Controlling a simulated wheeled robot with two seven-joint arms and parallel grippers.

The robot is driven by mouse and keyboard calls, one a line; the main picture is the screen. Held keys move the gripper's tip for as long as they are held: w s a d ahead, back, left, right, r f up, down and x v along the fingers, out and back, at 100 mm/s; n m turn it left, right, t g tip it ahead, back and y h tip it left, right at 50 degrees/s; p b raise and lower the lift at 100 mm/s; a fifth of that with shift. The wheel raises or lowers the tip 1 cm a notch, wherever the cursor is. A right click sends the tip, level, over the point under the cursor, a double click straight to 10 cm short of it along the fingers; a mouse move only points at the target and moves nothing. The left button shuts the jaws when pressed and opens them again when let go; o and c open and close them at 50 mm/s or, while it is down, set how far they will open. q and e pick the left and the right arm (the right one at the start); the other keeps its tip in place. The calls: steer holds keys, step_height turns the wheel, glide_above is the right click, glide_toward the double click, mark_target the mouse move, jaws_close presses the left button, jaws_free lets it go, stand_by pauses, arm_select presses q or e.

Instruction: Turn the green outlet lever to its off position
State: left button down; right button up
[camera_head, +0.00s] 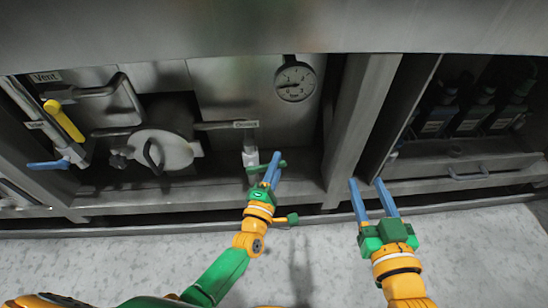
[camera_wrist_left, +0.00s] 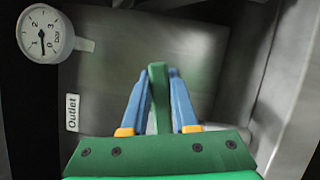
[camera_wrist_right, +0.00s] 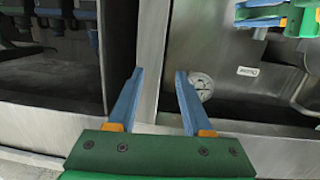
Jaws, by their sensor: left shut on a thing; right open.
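In the left wrist view the green lever (camera_wrist_left: 158,97) stands between the two blue fingers. My left gripper (camera_head: 272,166) is shut on the lever; its fingers hide part of it. The "Outlet" label also shows in the left wrist view (camera_wrist_left: 72,113). My right gripper (camera_head: 366,186) is open and empty, in front of the frame post to the right. In the right wrist view its fingers (camera_wrist_right: 155,75) are apart with nothing between them.
A pressure gauge (camera_head: 294,80) hangs above and right of the lever. A yellow lever (camera_head: 64,120) and a blue lever (camera_head: 48,164) are on pipes at the left. A metal post (camera_head: 360,118) separates the bays. The light floor (camera_head: 330,255) in front is clear.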

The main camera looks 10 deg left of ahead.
arm_select(q)
steer(key=shift+d+f+m+g+p, duration=0.1)
steer(key=shift+f+m+g+p, duration=0.35)
steer(key=shift+f+m, duration=0.55)
steer(key=shift+m, duration=0.4)
arm_select(e)
steer(key=s+d+f+g+h, duration=0.1)
steer(key=s+f+g, duration=0.2)
steer(key=f+g, duration=0.2)
steer(key=shift+s+d+f+h, duration=0.2)
steer(key=shift+d+f+h, duration=0.15)
steer(key=shift+f, duration=1.2)
arm_select(q)
steer(key=c, duration=0.7)
jaws_free()
